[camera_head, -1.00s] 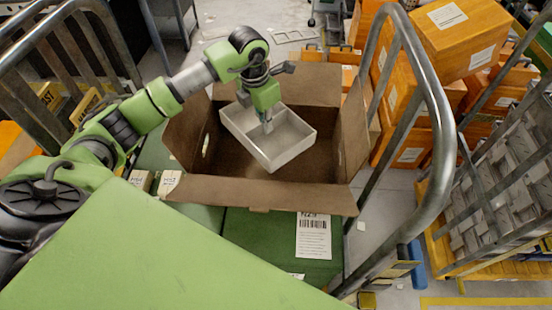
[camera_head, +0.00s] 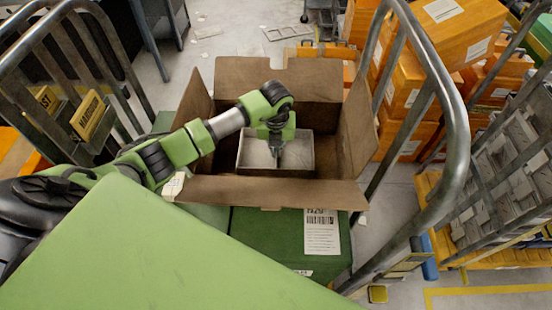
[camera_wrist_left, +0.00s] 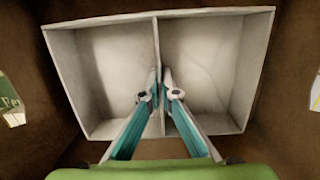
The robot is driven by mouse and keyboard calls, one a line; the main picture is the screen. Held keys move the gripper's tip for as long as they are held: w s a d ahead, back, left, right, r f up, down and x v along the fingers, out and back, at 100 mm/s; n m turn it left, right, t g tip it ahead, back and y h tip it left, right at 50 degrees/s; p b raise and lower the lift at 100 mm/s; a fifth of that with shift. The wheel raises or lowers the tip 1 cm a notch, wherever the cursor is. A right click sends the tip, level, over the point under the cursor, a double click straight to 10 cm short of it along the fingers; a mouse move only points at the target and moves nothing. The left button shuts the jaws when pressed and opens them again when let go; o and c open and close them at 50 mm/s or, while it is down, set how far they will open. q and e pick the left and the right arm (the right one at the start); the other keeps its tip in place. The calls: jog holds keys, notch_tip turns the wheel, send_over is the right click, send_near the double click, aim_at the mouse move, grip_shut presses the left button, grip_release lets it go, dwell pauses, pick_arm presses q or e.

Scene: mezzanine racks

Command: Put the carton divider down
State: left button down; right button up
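The carton divider (camera_head: 298,151) is a pale grey-white tray with a middle wall. It sits inside the open brown cardboard box (camera_head: 235,190), lying roughly level. My left gripper (camera_head: 276,154) reaches down into the box over it. In the left wrist view, the fingers of my left gripper (camera_wrist_left: 159,94) are closed together on the middle wall of the divider (camera_wrist_left: 90,62), one on each side. Whether the divider touches the box floor cannot be told. My right gripper is not in view.
The box stands on a green surface (camera_head: 255,228) with a white label. Curved metal cage rails (camera_head: 455,130) rise close on the right and others (camera_head: 85,60) on the left. Orange cartons (camera_head: 440,40) and a rack lie beyond on the right.

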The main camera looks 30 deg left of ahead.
pick_arm(q)
notch_tip(320, 180, down, 4)
jog(key=shift+f+b, duration=0.25)
jog(key=shift+b, duration=0.9)
jog(key=shift+r, duration=0.1)
jog(key=shift+f, duration=0.3)
jog(key=c, duration=2.3)
grip_release()
jog(key=shift+r, duration=0.1)
